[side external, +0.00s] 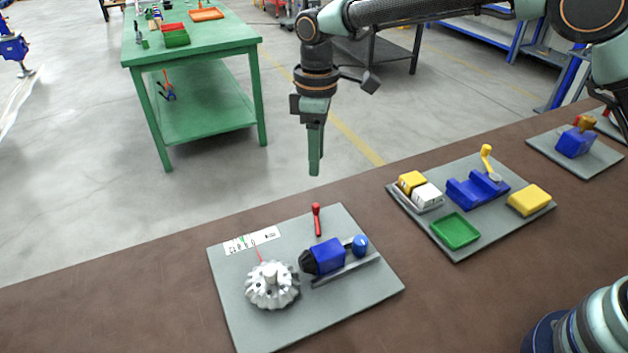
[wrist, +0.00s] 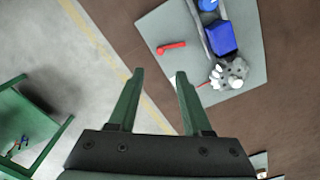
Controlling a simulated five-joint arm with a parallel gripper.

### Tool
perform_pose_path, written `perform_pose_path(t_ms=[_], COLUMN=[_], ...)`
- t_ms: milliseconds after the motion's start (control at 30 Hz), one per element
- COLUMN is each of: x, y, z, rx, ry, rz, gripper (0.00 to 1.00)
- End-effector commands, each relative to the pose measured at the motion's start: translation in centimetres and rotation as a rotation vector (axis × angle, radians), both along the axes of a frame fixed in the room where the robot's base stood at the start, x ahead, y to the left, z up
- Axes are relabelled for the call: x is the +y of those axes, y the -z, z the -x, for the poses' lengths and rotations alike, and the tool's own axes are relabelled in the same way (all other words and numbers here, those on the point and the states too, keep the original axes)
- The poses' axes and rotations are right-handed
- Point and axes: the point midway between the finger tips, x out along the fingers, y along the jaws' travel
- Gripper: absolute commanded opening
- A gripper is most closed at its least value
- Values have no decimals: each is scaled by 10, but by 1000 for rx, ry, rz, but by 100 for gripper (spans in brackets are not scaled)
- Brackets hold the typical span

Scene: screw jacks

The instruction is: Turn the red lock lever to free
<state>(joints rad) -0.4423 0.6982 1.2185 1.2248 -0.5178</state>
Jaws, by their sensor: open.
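The red lock lever (side external: 317,220) is on the grey plate (side external: 230,300) at the front of the table, behind a blue block. It also shows in the wrist view (wrist: 171,47), lying beyond my fingertips. My gripper (side external: 315,172) points down in the air, above and behind the plate, apart from the lever. In the wrist view its two green fingers (wrist: 158,72) stand apart with nothing between them. A toothed silver wheel (side external: 272,285) and a blue block on a rail (side external: 325,256) share the plate. A white label strip (side external: 251,240) lies at its back left; its writing is too small to read.
A second grey plate to the right holds a blue cradle (side external: 476,190) with a yellow lever, a green tray (side external: 455,231) and a yellow block (side external: 529,200). A blue device (side external: 575,142) stands farther right. The brown table (side external: 130,290) is clear at left.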

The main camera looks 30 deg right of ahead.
Motion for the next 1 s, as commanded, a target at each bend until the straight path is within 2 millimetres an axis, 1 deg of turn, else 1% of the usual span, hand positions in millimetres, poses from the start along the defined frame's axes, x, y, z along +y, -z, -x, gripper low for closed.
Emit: perform_pose_path(t_ms=[167, 267, 400, 600, 700, 800, 1000], x=[1, 0, 0, 0, 0, 0, 0], y=[17, 35, 63, 97, 109, 116, 121], z=[0, 1, 1, 1, 0, 0, 0], rx=[3, 5, 6, 3, 2, 1, 0], ry=[-2, -2, -1, 0, 0, 0, 0], rz=[1, 2, 3, 1, 1, 0, 0], gripper=[49, 49, 49, 49, 49, 49, 49])
